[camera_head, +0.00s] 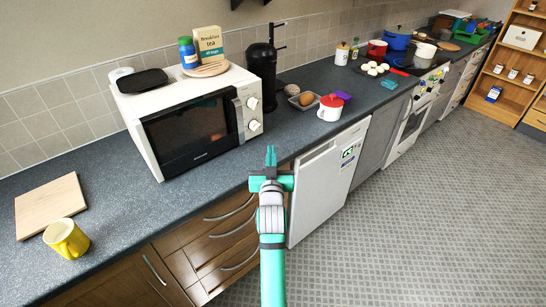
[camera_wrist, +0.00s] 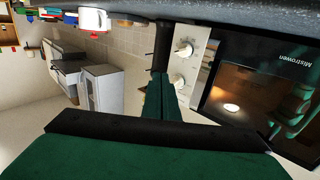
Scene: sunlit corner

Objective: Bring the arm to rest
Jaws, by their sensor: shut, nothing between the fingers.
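My gripper (camera_head: 271,156) is at the end of my green and grey arm, over the counter's front edge in the head view. It is shut and empty, and its fingers point toward the back of the counter. In the wrist view the two green fingers (camera_wrist: 163,97) lie together, with the microwave (camera_wrist: 235,85) to their right. In the head view the white microwave (camera_head: 160,110) stands to the left of my gripper, with its door closed. The gripper appears apart from it.
A yellow mug (camera_head: 66,239) and a wooden board (camera_head: 50,205) are at the left. The floor (camera_head: 440,190) at the right is clear.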

